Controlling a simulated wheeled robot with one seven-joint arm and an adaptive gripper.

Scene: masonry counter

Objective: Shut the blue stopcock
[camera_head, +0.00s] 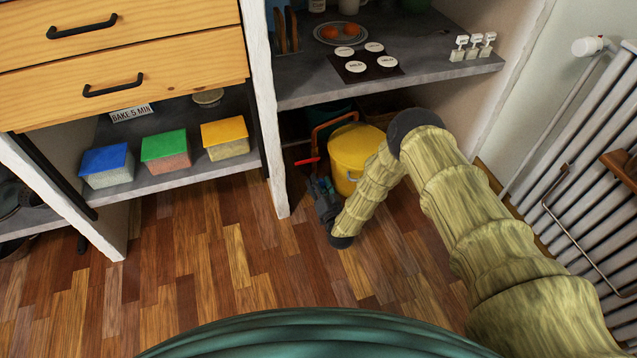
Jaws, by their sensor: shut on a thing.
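My gripper (313,180) is low under the counter, beside the white post and left of the yellow bin. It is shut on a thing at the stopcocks. That thing is almost wholly hidden by the fingers, and by its place I take it for the blue stopcock. I cannot make out how its handle is turned. A red stopcock handle (307,161) sticks out just above the fingertips, close to them.
The yellow bin (350,150) stands right beside my gripper and forearm. The white post (266,110) is close on the left. A radiator (585,160) lines the right wall. The wooden floor (200,270) in front is clear.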

